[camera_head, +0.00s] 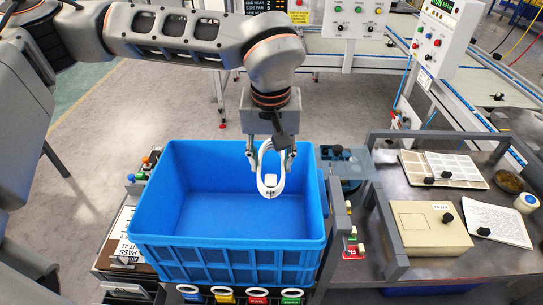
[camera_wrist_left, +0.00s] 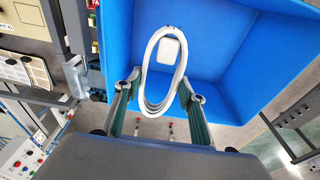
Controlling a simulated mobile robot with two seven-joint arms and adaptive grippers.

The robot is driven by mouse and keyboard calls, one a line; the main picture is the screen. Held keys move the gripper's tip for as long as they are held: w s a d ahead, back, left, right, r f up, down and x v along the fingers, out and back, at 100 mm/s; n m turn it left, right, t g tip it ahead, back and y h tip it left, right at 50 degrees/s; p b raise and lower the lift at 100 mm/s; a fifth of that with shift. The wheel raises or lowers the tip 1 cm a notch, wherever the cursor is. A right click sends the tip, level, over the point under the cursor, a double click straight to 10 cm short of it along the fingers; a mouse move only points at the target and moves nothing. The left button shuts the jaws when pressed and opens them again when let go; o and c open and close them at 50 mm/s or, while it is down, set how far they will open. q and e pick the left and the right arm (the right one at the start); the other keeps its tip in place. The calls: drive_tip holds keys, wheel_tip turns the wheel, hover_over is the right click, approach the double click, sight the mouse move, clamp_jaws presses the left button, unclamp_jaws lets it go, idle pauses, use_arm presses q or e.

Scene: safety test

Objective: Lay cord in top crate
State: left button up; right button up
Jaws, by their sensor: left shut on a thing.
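The cord (camera_head: 269,186) is a white coiled loop with a small white block on it. My left gripper (camera_head: 271,155) is shut on the cord and holds it hanging over the right part of the blue crate (camera_head: 160,222). The crate is open at the top and its visible floor is bare. In the left wrist view the cord (camera_wrist_left: 148,78) hangs between the fingers of my left gripper (camera_wrist_left: 157,90), with the blue crate (camera_wrist_left: 225,55) behind it. I cannot tell whether the cord touches the crate floor. My right gripper is not in view.
A grey rail (camera_head: 385,228) stands between crate and bench.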

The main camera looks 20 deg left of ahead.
use_arm(q)
drive_tip(key=shift+f+b, duration=6.1)
drive_tip(key=shift+f, duration=6.5)
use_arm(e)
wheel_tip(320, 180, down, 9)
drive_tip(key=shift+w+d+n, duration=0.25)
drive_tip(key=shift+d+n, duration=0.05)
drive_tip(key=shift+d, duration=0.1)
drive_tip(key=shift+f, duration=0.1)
use_arm(q)
drive_tip(key=o, duration=1.3)
drive_tip(key=shift+c, duration=0.2)
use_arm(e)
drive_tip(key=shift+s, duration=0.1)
